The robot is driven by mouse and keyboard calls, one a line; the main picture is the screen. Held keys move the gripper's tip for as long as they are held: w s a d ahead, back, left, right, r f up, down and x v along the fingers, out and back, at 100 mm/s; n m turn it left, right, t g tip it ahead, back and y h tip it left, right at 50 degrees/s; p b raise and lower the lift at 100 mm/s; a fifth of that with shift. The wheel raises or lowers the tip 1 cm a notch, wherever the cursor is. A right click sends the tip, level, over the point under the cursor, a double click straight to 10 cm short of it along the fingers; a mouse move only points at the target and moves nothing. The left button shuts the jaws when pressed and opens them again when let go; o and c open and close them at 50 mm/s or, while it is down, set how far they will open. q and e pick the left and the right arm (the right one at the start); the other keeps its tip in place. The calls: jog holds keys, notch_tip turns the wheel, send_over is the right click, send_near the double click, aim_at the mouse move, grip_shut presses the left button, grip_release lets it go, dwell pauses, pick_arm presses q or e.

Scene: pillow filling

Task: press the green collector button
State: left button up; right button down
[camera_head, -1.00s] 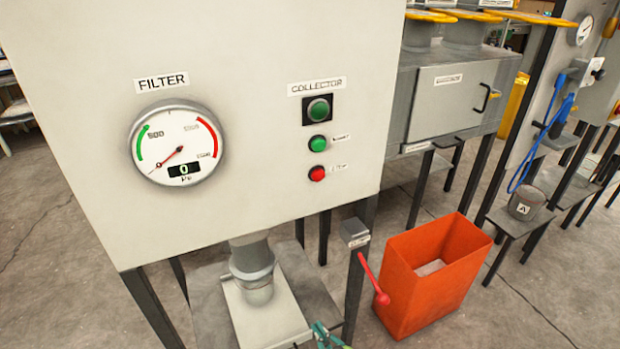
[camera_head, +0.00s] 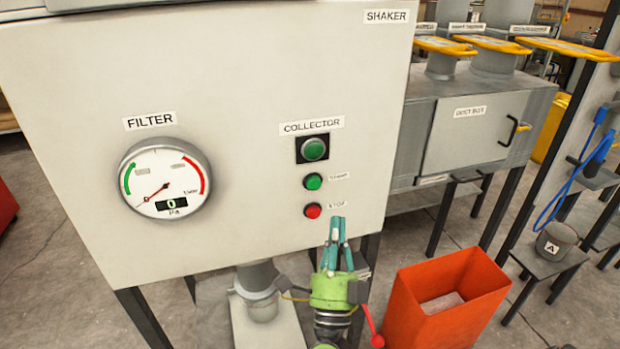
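The panel (camera_head: 240,60) carries a COLLECTOR label (camera_head: 312,126). Under it are a large green round light or button in a dark square frame (camera_head: 314,149), a smaller green button (camera_head: 313,182) with a small label that seems to read START, and a red button (camera_head: 312,211) labelled STOP. My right gripper (camera_head: 337,222) is in front of the panel's lower part, pointing up, just right of and below the red button. Its teal fingers look close together with nothing between them; whether they are fully shut is unclear. My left gripper is out of view.
A FILTER gauge (camera_head: 165,178) reading 0 is on the panel's left. An orange bin (camera_head: 450,300) stands on the floor at lower right, beside a red lever (camera_head: 371,325). A grey dust box (camera_head: 470,130) stands behind on the right.

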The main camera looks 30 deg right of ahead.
aim_at(314, 183)
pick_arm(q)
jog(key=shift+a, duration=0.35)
pick_arm(e)
jog(key=shift+a+r, duration=0.15)
jog(key=shift+r, duration=0.05)
